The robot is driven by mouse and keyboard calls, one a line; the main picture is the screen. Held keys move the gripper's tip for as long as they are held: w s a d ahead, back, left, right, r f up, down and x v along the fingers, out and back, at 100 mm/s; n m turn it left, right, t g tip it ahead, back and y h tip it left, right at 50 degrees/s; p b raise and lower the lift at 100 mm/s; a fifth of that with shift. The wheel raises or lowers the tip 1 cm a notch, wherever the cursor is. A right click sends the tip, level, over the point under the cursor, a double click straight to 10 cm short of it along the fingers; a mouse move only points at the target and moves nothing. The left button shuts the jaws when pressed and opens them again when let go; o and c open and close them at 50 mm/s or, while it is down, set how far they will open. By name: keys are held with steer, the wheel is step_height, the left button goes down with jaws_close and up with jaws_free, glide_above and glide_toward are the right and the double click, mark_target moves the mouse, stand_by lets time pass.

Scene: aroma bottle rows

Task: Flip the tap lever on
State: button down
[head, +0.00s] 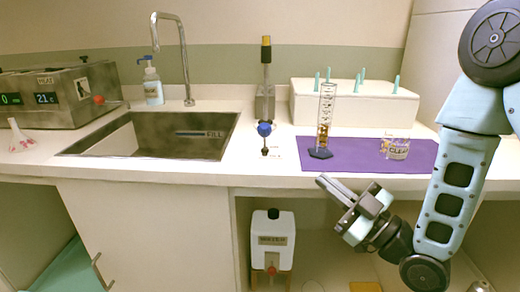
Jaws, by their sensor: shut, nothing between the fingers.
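A tall grey tap (184,60) curves over the back of the sink (230,122); no lever is clear on it. A slim upright fitting (265,100) with a yellow-and-black top stands right of the sink, with a blue knob or lever (264,129) at its front. A white container (272,238) with a black cap sits on the shelf below, with a small red part (272,270), perhaps a tap lever, low on its front. My gripper (328,186) is shut and empty, in front of the counter edge, right of these and touching none.
A purple mat (350,160) holds a measuring cylinder (325,115) and a glass dish (394,149). Behind is a white rack (305,100) with teal pegs. At left are a grey bath unit (70,95) and a pump bottle (152,84). The counter front bounds the open shelf.

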steer(key=shift+a, duration=0.1)
stand_by(0.4)
steer(key=b, duration=0.2)
glide_toward(270, 134)
steer(key=x, duration=0.7)
steer(key=shift+s+f, duration=0.1)
steer(key=shift+p, duration=0.4)
